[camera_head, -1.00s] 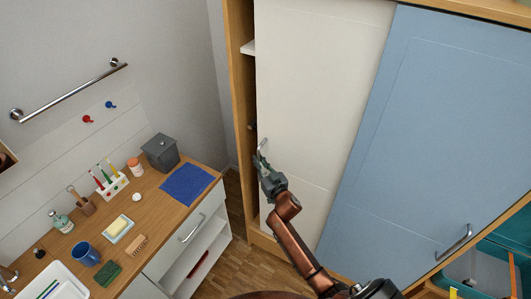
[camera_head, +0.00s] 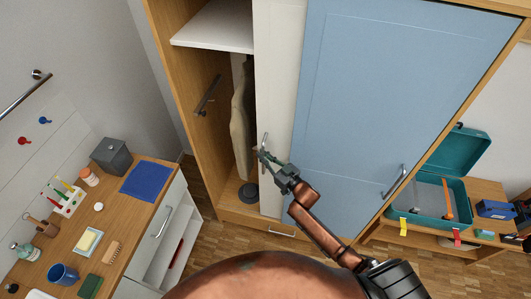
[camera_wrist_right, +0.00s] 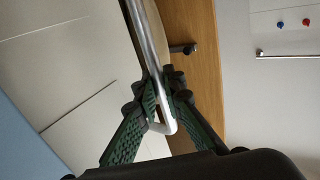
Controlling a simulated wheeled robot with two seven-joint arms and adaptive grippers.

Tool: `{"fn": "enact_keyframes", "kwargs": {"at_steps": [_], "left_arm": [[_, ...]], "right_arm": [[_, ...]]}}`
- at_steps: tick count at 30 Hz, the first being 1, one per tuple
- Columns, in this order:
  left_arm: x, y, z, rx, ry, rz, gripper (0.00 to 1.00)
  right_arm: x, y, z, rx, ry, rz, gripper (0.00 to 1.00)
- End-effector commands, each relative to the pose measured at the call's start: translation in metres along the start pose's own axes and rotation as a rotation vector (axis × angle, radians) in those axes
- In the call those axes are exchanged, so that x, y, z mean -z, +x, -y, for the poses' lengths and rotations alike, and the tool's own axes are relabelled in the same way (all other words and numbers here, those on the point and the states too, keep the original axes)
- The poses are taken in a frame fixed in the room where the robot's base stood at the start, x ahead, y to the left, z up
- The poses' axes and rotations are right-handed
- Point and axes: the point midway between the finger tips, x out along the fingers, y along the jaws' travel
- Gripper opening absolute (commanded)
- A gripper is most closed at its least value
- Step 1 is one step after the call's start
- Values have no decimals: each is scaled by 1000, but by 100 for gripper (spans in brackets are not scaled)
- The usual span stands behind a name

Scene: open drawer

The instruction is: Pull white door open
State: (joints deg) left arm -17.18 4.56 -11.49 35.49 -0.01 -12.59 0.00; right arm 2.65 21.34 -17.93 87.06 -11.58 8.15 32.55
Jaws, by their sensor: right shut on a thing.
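The white door (camera_head: 279,60) of the wardrobe stands partly slid to the right, its right part behind the blue door (camera_head: 390,90). To its left the wardrobe is open and shows its inside. My right gripper (camera_head: 264,157) is at the metal handle (camera_head: 265,141) on the white door's left edge. In the right wrist view the green-padded fingers (camera_wrist_right: 159,98) are shut on the handle (camera_wrist_right: 150,45). My left gripper does not show in any view.
The open wardrobe part holds a white shelf (camera_head: 215,30), a rail (camera_head: 208,95) and a hanging beige garment (camera_head: 240,115). A wooden washstand (camera_head: 125,220) with several small items stands at the left. A teal case (camera_head: 430,205) lies open on a bench at the right.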

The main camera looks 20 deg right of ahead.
Motion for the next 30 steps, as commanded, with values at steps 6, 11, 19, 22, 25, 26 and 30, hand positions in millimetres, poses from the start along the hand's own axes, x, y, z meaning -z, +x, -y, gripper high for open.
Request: {"fn": "enact_keyframes", "kwargs": {"at_steps": [6, 11, 19, 22, 25, 26, 30], "left_arm": [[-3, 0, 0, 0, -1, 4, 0], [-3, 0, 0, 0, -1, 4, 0], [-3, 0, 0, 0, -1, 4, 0], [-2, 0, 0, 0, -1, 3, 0], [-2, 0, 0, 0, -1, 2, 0], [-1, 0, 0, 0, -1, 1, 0], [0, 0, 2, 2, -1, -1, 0]], "right_arm": [[1, -1, -3, -1, -1, 0, 0], [1, -1, -4, -3, -2, -1, 0], [1, -1, -3, -2, -1, -1, 26], [1, -1, -2, -1, -1, -1, 27], [1, -1, -2, 0, -1, -1, 27], [1, -1, -2, 0, -1, -1, 27], [0, -6, -2, 0, -1, -1, 27]]}}
